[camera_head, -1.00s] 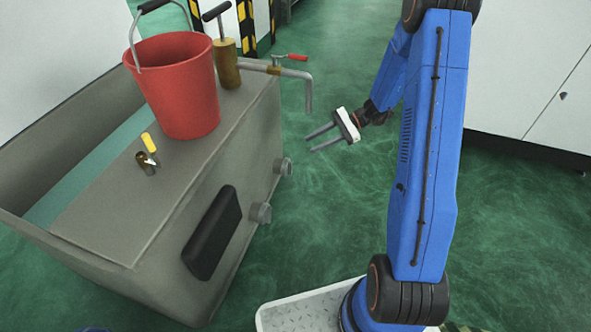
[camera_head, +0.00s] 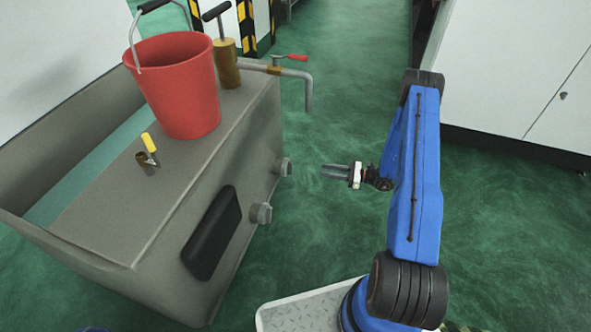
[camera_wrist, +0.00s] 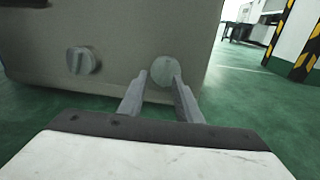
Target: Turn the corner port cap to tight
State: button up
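The corner port cap (camera_head: 283,166) is a small grey round knob on the tank's side, near its far vertical corner. In the wrist view the cap (camera_wrist: 164,70) looks pale and round and lies almost between my fingertips, partly overlapped by them. My gripper (camera_head: 322,170) is level, pointing left at the cap, with a clear gap of floor between fingertips and cap. In the wrist view the two fingers of my gripper (camera_wrist: 160,76) are apart with nothing held. A second grey cap (camera_head: 261,213), with a raised bar, sits nearer on the same side; it also shows in the wrist view (camera_wrist: 82,60).
The grey tank (camera_head: 105,205) carries a red bucket (camera_head: 180,90), a brass pump (camera_head: 226,65) and a yellow-handled tool (camera_head: 149,143). A bent pipe (camera_head: 308,90) juts from the far end above the cap's level. A black panel (camera_head: 212,232) is on the side. Floor around my gripper is clear.

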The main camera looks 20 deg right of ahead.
jog(key=m+t, duration=0.1)
jog(key=m, duration=0.1)
send_near(288, 168)
jog(key=x, duration=0.6)
jog(key=shift+w+h, duration=0.4)
grip_shut()
